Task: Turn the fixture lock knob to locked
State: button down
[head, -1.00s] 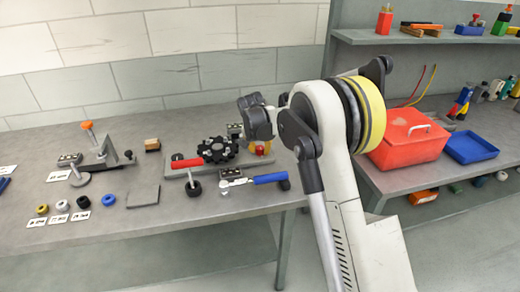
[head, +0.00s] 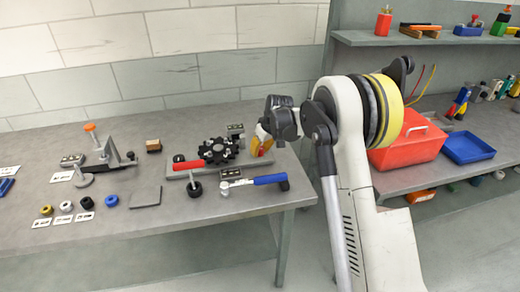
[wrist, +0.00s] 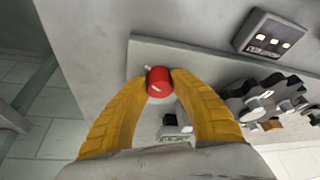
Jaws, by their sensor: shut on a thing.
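The red lock knob (wrist: 159,82) shows in the wrist view, with a small pale mark at its upper left edge. It sits on the grey base plate of the fixture (wrist: 205,60). My gripper (wrist: 160,75) has its two yellow fingers shut on the knob, one on each side. In the head view my gripper (head: 262,142) is at the right end of the fixture, and its fingers hide most of the knob. I cannot read the knob's locked or unlocked setting.
A red handle (head: 187,165) and a blue-handled tool (head: 270,179) are close by. A red box (head: 405,150) stands on the right bench.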

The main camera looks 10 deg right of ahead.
jog(key=n+g+y, duration=0.1)
jog(key=n, duration=0.2)
jog(key=n+p, duration=0.1)
jog(key=n, duration=0.2)
jog(key=shift+g+y, duration=0.4)
jog(key=shift+n, duration=0.3)
jog(key=c, duration=1.1)
grip_release()
jog(key=shift+f, duration=0.1)
jog(key=shift+o, duration=0.2)
jog(key=v, duration=1.2)
jog(key=shift+d, duration=0.1)
